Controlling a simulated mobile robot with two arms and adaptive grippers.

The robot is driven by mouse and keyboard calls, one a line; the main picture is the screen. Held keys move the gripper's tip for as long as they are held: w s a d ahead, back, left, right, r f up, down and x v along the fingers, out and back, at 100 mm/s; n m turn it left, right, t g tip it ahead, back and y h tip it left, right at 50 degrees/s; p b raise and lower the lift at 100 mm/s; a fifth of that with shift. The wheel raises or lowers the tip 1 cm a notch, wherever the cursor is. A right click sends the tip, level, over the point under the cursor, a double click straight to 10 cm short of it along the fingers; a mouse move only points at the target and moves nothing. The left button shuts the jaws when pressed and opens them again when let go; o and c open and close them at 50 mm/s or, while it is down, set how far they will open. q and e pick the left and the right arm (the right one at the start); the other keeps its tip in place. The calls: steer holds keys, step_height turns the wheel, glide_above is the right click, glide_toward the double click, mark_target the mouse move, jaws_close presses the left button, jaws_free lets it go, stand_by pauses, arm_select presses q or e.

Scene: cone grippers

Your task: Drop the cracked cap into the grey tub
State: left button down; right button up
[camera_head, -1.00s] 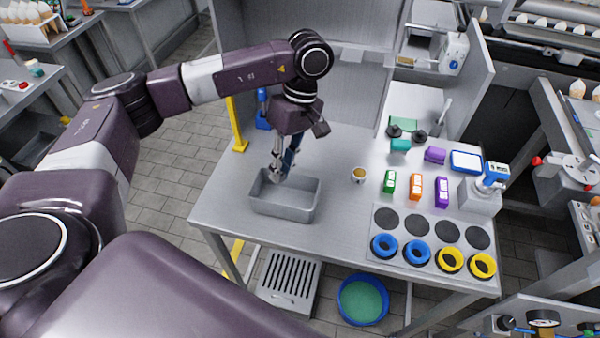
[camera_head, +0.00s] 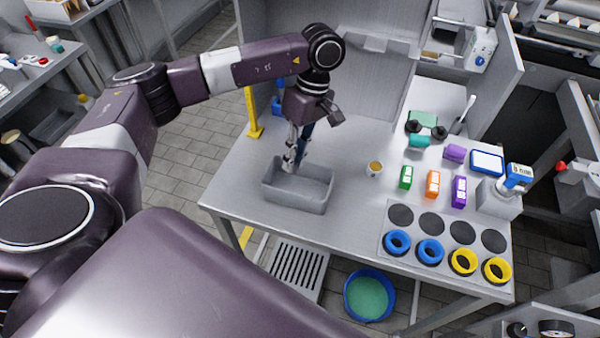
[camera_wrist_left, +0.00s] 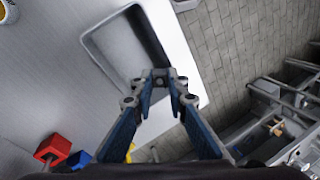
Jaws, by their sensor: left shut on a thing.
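The grey tub (camera_head: 297,200) is an open rectangular box on the left part of the metal bench. My left gripper (camera_head: 289,167) points down at the tub's back left part, its fingertips about level with the rim. In the left wrist view the two blue-grey fingers (camera_wrist_left: 161,80) are close together in front of the tub (camera_wrist_left: 100,45). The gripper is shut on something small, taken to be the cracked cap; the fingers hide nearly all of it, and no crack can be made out. My right gripper is not in view.
A small cup with a yellowish inside (camera_head: 375,168) stands right of the tub. Farther right are green, orange and purple boxes (camera_head: 432,184) and a plate with blue and yellow rings (camera_head: 397,243). The bench is clear between tub and cup.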

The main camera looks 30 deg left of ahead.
arm_select(q)
steer(key=c, duration=2.3)
jaws_free()
steer(key=shift+c, duration=0.2)
steer(key=o, duration=0.5)
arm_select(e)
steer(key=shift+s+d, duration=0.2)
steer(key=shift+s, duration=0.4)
arm_select(q)
steer(key=shift+r, duration=0.15)
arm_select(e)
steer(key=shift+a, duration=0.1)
arm_select(q)
steer(key=v, duration=1.1)
steer(key=shift+w+r, duration=0.15)
steer(key=shift+r, duration=0.25)
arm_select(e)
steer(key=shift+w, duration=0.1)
arm_select(q)
steer(key=shift+d, duration=0.1)
steer(key=shift+f, duration=0.1)
